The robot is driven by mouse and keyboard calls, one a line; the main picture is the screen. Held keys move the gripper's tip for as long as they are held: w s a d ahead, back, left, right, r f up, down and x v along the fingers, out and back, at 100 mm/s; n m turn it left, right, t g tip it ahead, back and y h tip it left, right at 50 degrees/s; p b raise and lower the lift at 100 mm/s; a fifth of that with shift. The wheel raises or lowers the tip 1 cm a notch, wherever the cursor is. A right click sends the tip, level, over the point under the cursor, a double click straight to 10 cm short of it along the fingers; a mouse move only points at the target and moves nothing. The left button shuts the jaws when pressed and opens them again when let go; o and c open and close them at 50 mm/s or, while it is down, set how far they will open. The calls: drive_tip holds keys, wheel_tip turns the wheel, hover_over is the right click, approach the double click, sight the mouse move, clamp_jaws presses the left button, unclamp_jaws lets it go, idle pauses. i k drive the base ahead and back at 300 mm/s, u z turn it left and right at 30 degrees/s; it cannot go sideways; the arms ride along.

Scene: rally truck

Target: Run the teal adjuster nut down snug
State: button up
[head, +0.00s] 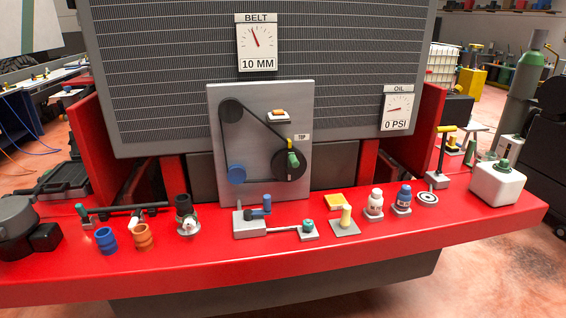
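A small teal nut (307,226) stands upright on a grey plate at the right end of a thin metal rod. The panel carries a black belt over pulleys, with a blue pulley (236,174) at the lower left. The belt gauge (256,45) above reads 10 MM. How far the nut is threaded is too small to tell. My gripper is not in view.
Left of the assembly stand a black-topped fitting (184,208), orange (143,237) and blue (106,240) sleeves. The shelf's front strip is clear.

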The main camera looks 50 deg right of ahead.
sight(308, 225)
drive_tip(key=u, duration=1.2)
drive_tip(key=k, duration=0.1)
drive_tip(key=z, duration=2.5)
drive_tip(key=k, duration=0.9)
drive_tip(key=u, duration=0.15)
drive_tip(key=i, duration=0.6)
